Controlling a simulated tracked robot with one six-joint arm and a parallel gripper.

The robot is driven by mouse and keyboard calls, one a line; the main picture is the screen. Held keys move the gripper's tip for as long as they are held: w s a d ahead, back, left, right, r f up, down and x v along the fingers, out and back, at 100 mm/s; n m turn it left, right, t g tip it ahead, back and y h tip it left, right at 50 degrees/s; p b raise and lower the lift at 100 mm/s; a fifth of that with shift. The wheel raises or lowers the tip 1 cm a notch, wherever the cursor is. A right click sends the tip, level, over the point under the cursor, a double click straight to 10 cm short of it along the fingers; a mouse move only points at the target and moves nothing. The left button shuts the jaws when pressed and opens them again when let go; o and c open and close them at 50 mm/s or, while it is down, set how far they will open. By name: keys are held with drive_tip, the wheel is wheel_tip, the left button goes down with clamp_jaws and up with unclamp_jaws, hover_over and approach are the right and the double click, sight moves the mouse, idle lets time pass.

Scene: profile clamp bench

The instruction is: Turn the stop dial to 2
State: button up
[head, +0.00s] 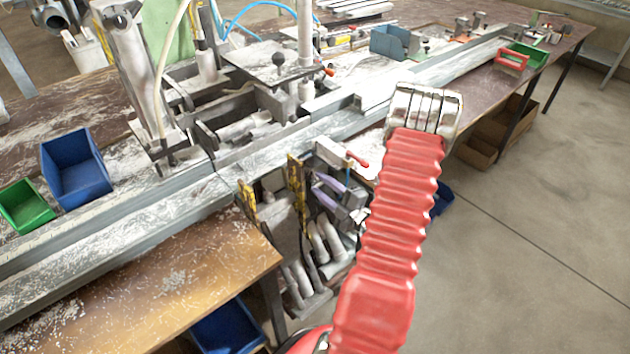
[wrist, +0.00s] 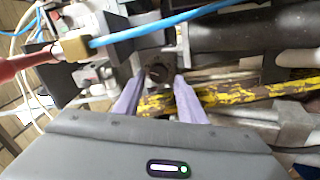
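The stop dial (wrist: 158,70) is a small dark round knob on a grey block in the wrist view. Its marks are too small to read, so I cannot tell its setting. My gripper (wrist: 159,78) has two pale purple fingers that stand apart, one on each side of the dial. The dial shows between and just beyond the fingertips, and I see no clear contact. In the head view my gripper (head: 322,190) is low at the front of the clamp bench, below a grey block with a red lever (head: 357,159). The dial is not clearly visible there.
Yellow-black striped bars (wrist: 220,97) and a blue hose (wrist: 170,22) run close to the fingers. A grey rail (head: 150,215) crosses the bench. Blue (head: 75,175) and green (head: 25,207) bins stand at left. The floor at right is clear.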

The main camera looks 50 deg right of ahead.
drive_tip(key=s+a, duration=0.1)
drive_tip(key=s, duration=0.8)
idle(0.5)
drive_tip(key=w+a+r+n+g+y, duration=0.35)
drive_tip(key=a+r+n+y, duration=0.2)
drive_tip(key=a+n, duration=0.5)
drive_tip(key=w+a+r+n+g+y, duration=0.3)
drive_tip(key=w+a+r+n+y, duration=0.15)
drive_tip(key=a+n+y, duration=0.4)
drive_tip(key=s+a+r+n+g+h, duration=0.3)
drive_tip(key=s+a+n+g+h, duration=0.15)
drive_tip(key=a+n, duration=0.75)
drive_tip(key=s+a+r+n+g+h, duration=0.3)
drive_tip(key=s+a+n+g, duration=0.3)
drive_tip(key=n, duration=0.9)
wheel_tip(320, 180, up, 8)
drive_tip(key=a+n+t+h, duration=0.1)
drive_tip(key=n+t+h, duration=0.3)
drive_tip(key=n, duration=0.9)
drive_tip(key=shift+s+t, duration=0.35)
drive_tip(key=shift+t, duration=0.05)
